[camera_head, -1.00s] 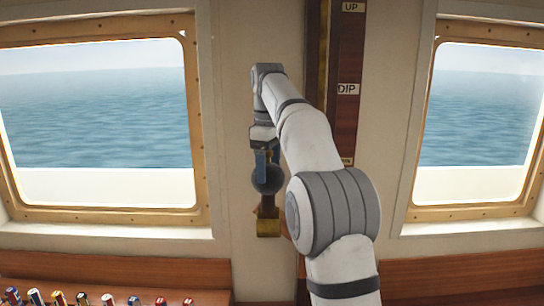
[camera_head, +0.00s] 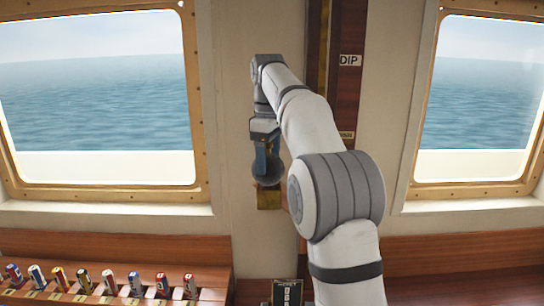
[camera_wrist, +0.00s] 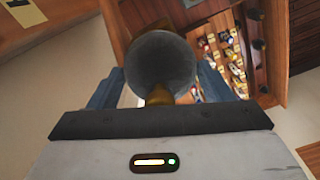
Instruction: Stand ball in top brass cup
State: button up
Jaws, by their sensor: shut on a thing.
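A dark grey ball (camera_head: 267,172) is between the blue fingers of my gripper (camera_head: 266,160), which points down in front of the pale wall. In the wrist view the ball (camera_wrist: 162,65) fills the space between the two fingers (camera_wrist: 160,84). My gripper is shut on it. A brass cup (camera_head: 268,198) shows directly below the ball, its upper part hidden by the ball. Brass also shows past the ball in the wrist view (camera_wrist: 158,97). The ball appears to overlap the cup; I cannot tell whether it touches or rests in it.
A wooden rack (camera_head: 105,298) with several coloured cylinders stands at lower left. A dark wooden board with a DIP label (camera_head: 349,60) is on the wall behind my arm. Brass-framed windows flank the wall. A small dark panel (camera_head: 287,293) is at bottom centre. Open wall lies left of my gripper.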

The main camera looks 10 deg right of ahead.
jog(key=o, duration=1.4)
jog(key=shift+o, duration=0.2)
jog(key=shift+r+p, duration=1.35)
jog(key=shift+r, duration=2.55)
